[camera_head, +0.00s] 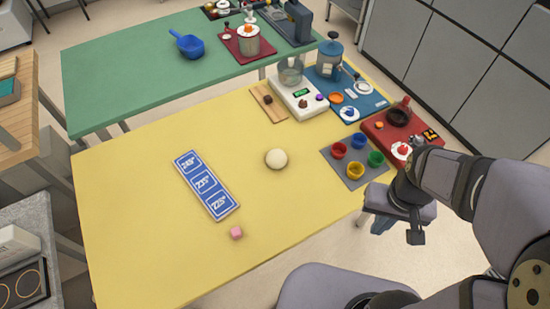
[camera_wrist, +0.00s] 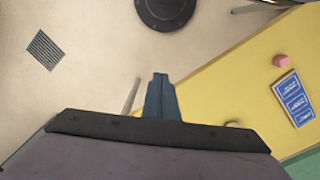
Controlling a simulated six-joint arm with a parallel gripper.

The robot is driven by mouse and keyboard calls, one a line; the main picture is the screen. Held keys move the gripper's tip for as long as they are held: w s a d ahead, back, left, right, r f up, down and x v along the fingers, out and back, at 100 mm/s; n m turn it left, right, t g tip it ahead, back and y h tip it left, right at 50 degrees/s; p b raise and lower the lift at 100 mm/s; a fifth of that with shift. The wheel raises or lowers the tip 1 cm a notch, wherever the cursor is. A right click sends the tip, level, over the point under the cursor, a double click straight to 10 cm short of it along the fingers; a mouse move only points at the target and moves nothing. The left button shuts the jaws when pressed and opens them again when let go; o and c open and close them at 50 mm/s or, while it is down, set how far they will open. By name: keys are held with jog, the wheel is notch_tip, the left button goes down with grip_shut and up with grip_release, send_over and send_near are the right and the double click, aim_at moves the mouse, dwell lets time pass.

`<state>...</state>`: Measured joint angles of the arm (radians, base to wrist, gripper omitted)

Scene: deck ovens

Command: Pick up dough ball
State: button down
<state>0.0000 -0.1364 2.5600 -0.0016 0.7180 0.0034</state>
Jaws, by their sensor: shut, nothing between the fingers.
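The dough ball (camera_head: 276,158), pale cream and round, sits on the yellow table (camera_head: 130,190) near its middle, right of a blue card. In the wrist view, a small pale rounded edge (camera_wrist: 233,124) shows just above my gripper body; it may be the dough ball, mostly hidden. My gripper (camera_head: 381,228) hangs beyond the table's right front edge, well apart from the ball. Its blue-grey fingers, also in the wrist view (camera_wrist: 160,82), are together and empty, with floor behind them.
A grey mat with colored cups (camera_head: 355,170), a red board (camera_head: 385,125) and a white scale (camera_head: 297,100) stand to the right and behind. The table's left part is clear.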

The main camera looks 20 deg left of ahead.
jog(key=c, duration=0.7)
grip_release()
jog(key=n+t+y+b, duration=0.1)
jog(key=t+y+b, duration=0.3)
jog(key=t+b, duration=0.45)
send_near(274, 162)
jog(key=w+d+g+b, duration=0.2)
jog(key=w+d, duration=0.1)
jog(key=d, duration=0.3)
jog(key=a+f+t+b, duration=0.1)
jog(key=a, duration=0.1)
jog(key=w+a+t+b, duration=0.1)
jog(key=a+b, duration=0.1)
jog(key=a, duration=0.1)
jog(key=w+a+f+t+h+b, duration=0.1)
jog(key=a+t, duration=0.1)
jog(key=shift+w+a+f+b, duration=0.25)
jog(key=shift+a+f+b, duration=0.1)
jog(key=s+a+f+t+h+b, duration=0.1)
jog(key=s+f+t+h+b, duration=0.1)
jog(key=b, duration=0.1)
jog(key=shift+a+m, duration=0.4)
jog(key=shift+s+t+h+b, duration=0.35)
jog(key=shift+s+t+h, duration=0.2)
jog(key=shift+s+h, duration=0.05)
jog(key=shift+x, duration=3.75)
